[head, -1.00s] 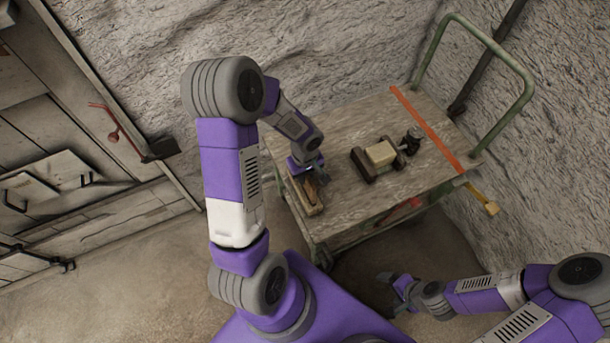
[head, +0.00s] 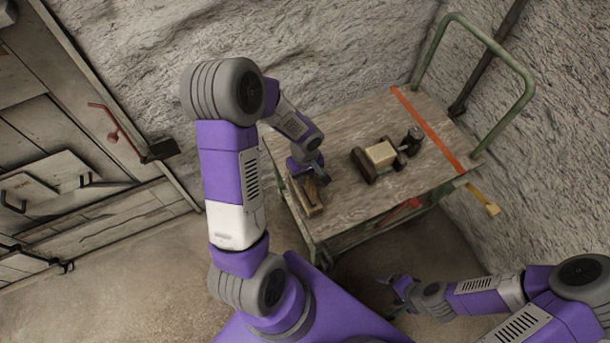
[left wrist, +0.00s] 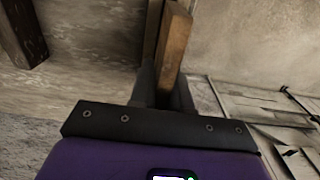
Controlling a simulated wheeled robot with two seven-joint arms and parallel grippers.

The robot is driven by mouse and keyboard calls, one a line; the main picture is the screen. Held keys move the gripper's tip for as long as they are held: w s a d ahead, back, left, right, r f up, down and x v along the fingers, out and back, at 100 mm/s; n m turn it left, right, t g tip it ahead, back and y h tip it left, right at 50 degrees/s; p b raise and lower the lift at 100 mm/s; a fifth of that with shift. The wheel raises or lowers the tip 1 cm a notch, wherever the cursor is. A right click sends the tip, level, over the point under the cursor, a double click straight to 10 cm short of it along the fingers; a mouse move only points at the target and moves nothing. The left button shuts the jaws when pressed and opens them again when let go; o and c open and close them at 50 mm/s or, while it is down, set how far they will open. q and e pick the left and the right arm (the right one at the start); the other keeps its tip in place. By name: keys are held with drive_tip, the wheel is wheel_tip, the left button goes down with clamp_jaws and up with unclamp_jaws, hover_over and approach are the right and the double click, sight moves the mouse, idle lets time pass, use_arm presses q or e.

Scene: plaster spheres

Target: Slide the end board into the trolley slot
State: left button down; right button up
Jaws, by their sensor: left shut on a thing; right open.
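The trolley has a weathered wooden deck (head: 345,125) with a green frame and a green push handle (head: 478,28). My left gripper (head: 312,174) is over the deck's near-left end, pointing down. It is shut on a narrow brown board, the end board (left wrist: 174,50), which stands out between the fingers in the left wrist view. In the head view, brown wood (head: 308,197) shows just below the gripper at the deck's end. The fingers partly hide it, and I cannot tell whether the board is inside the slot. My right gripper (head: 393,288) is open and empty, low beside the trolley.
A dark wooden piece with a pale block (head: 380,154) and a dark round-topped object (head: 412,138) sit mid-deck. An orange stripe (head: 428,130) crosses the deck near the handle. Rough walls close in behind and right. A plank door (head: 60,110) stands left.

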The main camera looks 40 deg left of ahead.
use_arm(q)
drive_tip(key=shift+f+b, duration=2.25)
drive_tip(key=shift+b, duration=0.05)
drive_tip(key=c, duration=1)
unclamp_jaws()
drive_tip(key=shift+r, duration=0.15)
drive_tip(key=shift+r+p, duration=1.4)
drive_tip(key=shift+r, duration=0.5)
